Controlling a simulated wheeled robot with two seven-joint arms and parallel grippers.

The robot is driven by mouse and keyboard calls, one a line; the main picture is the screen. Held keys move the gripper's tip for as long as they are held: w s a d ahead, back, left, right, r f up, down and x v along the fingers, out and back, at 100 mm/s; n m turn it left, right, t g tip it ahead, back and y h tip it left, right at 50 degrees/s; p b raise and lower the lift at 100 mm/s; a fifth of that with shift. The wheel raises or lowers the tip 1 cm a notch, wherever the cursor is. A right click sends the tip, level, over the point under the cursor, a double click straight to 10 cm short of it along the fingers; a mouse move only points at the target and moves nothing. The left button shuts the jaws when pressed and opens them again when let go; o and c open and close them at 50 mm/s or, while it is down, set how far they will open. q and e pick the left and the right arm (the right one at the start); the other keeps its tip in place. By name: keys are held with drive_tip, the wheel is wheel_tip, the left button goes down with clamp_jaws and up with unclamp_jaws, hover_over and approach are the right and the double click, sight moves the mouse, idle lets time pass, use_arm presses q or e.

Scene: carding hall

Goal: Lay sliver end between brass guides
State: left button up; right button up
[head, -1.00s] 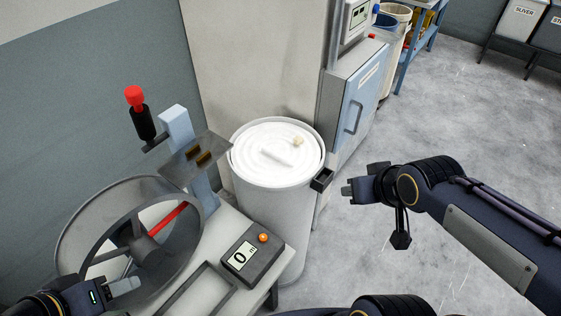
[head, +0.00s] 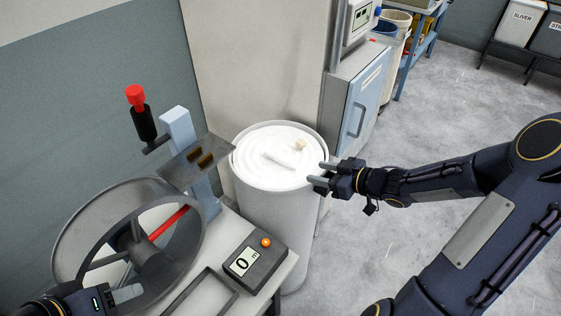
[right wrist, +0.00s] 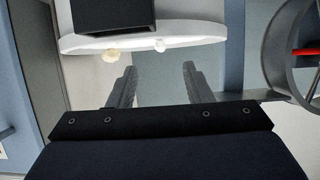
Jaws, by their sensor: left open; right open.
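The white sliver (head: 262,165) lies coiled in a tall pale can; a raised strand lies across the coil. A cream tuft (head: 300,144) sits near the far right of the coil; it also shows in the right wrist view (right wrist: 113,55). The two brass guides (head: 200,158) stand on a dark plate left of the can. My right gripper (head: 320,173) is open and empty at the can's right rim, fingers pointing left. Its fingers show apart in the right wrist view (right wrist: 158,85). My left gripper (head: 128,292) is open at the lower left, partly hidden, beside the wheel.
A spoked wheel (head: 187,250) with a red bar stands at the left. A counter box (head: 254,258) reading 0 sits on the bench. A black-and-red handle (head: 140,112) rises behind. A dark box (right wrist: 113,16) shows by the can in the right wrist view. Floor at right is clear.

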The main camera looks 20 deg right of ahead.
sight(297, 167)
drive_tip(key=x, duration=0.7)
drive_tip(key=shift+w+a+f+b, duration=0.15)
drive_tip(key=shift+w+b, duration=0.15)
drive_tip(key=shift+w, duration=0.05)
clamp_jaws()
